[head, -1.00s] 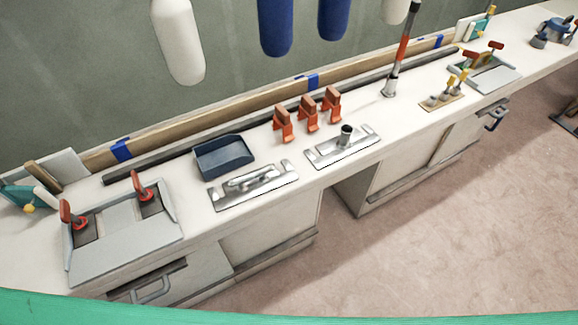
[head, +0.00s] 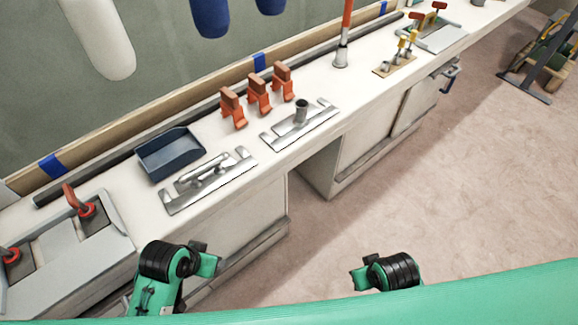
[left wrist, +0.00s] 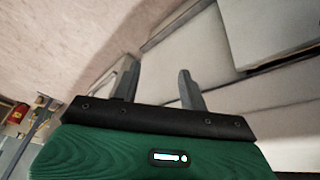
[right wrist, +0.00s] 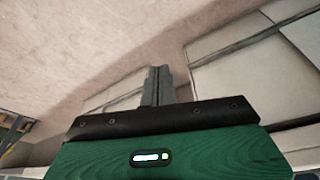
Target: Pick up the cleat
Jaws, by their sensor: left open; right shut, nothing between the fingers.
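The cleat (head: 203,172) is a silver metal piece lying on a flat metal plate (head: 236,172) near the front edge of the white bench, in the head view. In the head view my left arm comes in at the bottom, below the bench front, well short of the cleat. The left wrist view shows my left gripper (left wrist: 157,85) with its fingers apart and nothing between them. My right arm shows at the bottom centre of the head view. The right wrist view shows my right gripper (right wrist: 157,84) with fingers together, empty. Neither wrist view shows the cleat.
A dark blue tray (head: 170,154) stands behind the cleat. Orange clamps (head: 259,94) stand to its right, and another metal plate with a short post (head: 301,113) lies in front of them. A grey tray with red-handled parts (head: 102,250) is at the left. Open floor lies right of the bench.

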